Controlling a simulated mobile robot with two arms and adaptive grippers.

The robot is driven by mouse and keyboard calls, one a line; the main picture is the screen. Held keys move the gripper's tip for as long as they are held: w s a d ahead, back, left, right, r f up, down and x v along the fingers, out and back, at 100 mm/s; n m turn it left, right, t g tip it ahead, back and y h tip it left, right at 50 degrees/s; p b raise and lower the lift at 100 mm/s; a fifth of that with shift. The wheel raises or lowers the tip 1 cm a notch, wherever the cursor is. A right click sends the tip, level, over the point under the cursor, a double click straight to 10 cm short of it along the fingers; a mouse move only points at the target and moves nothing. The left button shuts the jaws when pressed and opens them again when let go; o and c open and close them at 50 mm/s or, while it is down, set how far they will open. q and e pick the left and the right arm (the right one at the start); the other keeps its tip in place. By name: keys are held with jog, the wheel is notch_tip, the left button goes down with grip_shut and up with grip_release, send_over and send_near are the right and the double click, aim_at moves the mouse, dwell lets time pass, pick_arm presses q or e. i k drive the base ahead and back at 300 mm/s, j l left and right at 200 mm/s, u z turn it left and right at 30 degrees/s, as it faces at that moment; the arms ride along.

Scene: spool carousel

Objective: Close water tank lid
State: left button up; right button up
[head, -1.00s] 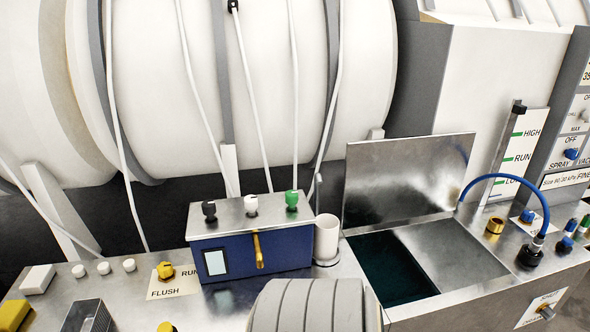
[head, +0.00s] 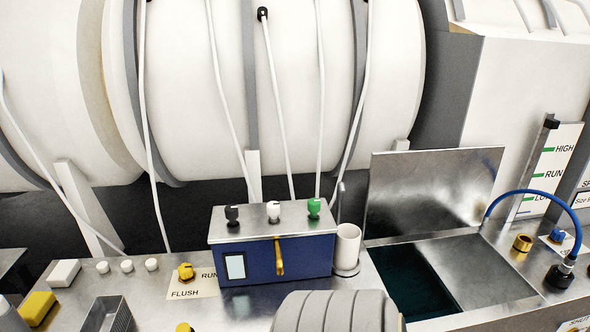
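The water tank lid (head: 432,190) is a shiny metal plate. It stands open, near upright and leaning slightly back, along the rear edge of the water tank. The tank's opening (head: 412,284) shows dark greenish water on its left side. A flat metal panel (head: 478,268) covers the right side of the tank top. Neither of my grippers shows in the head view.
A blue box (head: 250,258) with knobs and a yellow lever stands left of the tank, beside a white cup (head: 346,246). A blue hose (head: 535,193) arches at the right. A grey ribbed rounded object (head: 335,312) sits at the front.

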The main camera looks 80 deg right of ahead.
aim_at(409, 192)
jog(key=z, duration=3.2)
